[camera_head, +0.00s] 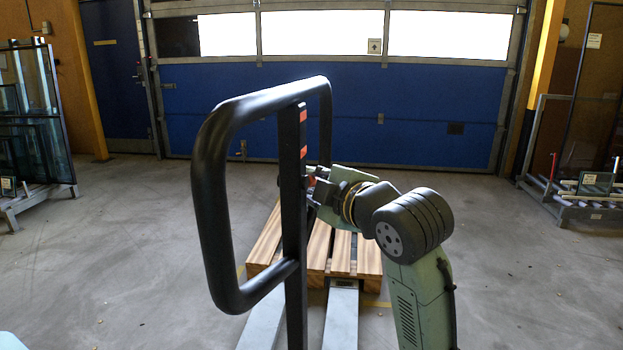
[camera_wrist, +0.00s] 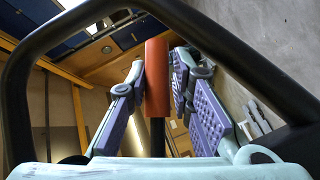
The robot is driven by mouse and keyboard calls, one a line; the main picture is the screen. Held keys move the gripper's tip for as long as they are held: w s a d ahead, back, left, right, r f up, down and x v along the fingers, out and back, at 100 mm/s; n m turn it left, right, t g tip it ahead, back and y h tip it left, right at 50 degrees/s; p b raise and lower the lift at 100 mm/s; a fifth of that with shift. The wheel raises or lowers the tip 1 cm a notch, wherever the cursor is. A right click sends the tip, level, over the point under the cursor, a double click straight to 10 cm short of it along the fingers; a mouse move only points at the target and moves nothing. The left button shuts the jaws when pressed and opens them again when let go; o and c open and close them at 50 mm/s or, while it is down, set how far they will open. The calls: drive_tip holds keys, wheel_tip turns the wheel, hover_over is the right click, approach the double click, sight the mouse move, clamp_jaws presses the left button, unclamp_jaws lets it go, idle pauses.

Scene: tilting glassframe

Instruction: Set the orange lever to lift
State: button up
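The orange lever (camera_wrist: 157,75) stands between the two purple-padded fingers of my gripper (camera_wrist: 159,80) in the wrist view. The fingers are spread, with a pad on each side of the lever and gaps visible beside it. Whether a fingertip touches it I cannot tell. In the head view my gripper (camera_head: 312,188) is at the right side of the black handle post (camera_head: 293,220), inside the handle loop (camera_head: 212,190). Only a small orange-red part of the lever (camera_head: 311,181) shows there, mostly hidden by the gripper and post.
A wooden pallet (camera_head: 370,263) lies behind the handle, over the grey forks (camera_head: 341,318). Glass racks (camera_head: 40,130) stand left, another rack (camera_head: 580,190) right. The floor between is open, before a blue door (camera_head: 300,120).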

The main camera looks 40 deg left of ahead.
drive_tip(key=o, duration=0.3)
